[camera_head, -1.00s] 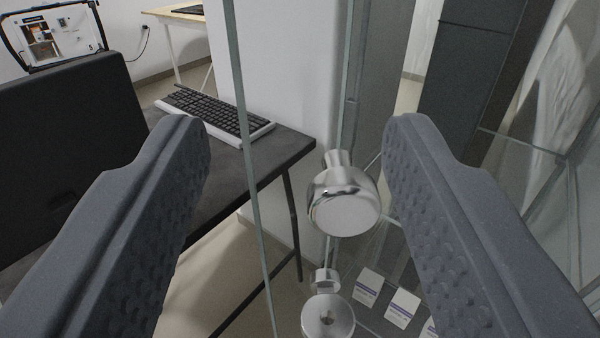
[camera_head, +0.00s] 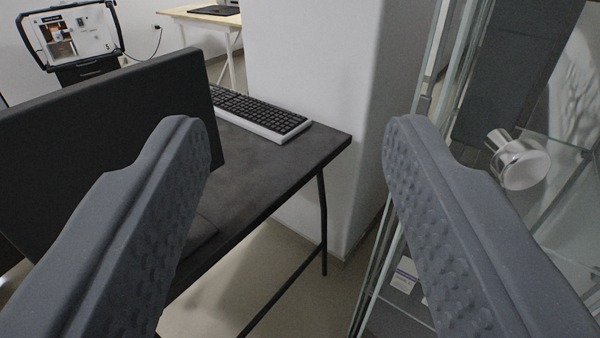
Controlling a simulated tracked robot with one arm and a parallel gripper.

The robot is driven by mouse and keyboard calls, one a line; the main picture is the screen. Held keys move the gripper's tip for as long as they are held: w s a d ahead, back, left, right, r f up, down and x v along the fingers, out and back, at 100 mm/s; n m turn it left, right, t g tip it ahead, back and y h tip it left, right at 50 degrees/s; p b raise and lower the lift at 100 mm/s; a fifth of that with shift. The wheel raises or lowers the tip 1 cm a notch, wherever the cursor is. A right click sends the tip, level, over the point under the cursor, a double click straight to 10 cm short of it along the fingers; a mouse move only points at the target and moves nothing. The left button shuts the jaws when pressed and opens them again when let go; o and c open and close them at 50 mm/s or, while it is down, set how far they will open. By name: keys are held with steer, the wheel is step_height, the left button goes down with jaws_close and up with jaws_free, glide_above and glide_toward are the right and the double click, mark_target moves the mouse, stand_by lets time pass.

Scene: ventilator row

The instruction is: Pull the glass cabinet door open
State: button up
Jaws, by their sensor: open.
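The glass cabinet door (camera_head: 455,70) shows as upright panes with greenish edges at the right. Its round chrome knob (camera_head: 522,163) is at the right, beyond and outside my right finger. My gripper (camera_head: 297,135) is open, with its two dark grey fingers wide apart and nothing between them but the view of the desk and wall. The knob is not between the fingers. My right finger covers part of the panes. I cannot tell from this view how far the door stands from its frame.
A black desk (camera_head: 262,185) with a keyboard (camera_head: 258,113) and a dark monitor (camera_head: 110,140) stands at the left and middle. A white wall column (camera_head: 315,80) is behind it. Small white boxes (camera_head: 405,275) sit low inside the cabinet. A wooden table (camera_head: 205,18) is far back.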

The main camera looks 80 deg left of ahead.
steer(key=shift+s+d+r, duration=0.15)
steer(key=shift+s+d, duration=0.05)
steer(key=shift+s, duration=0.9)
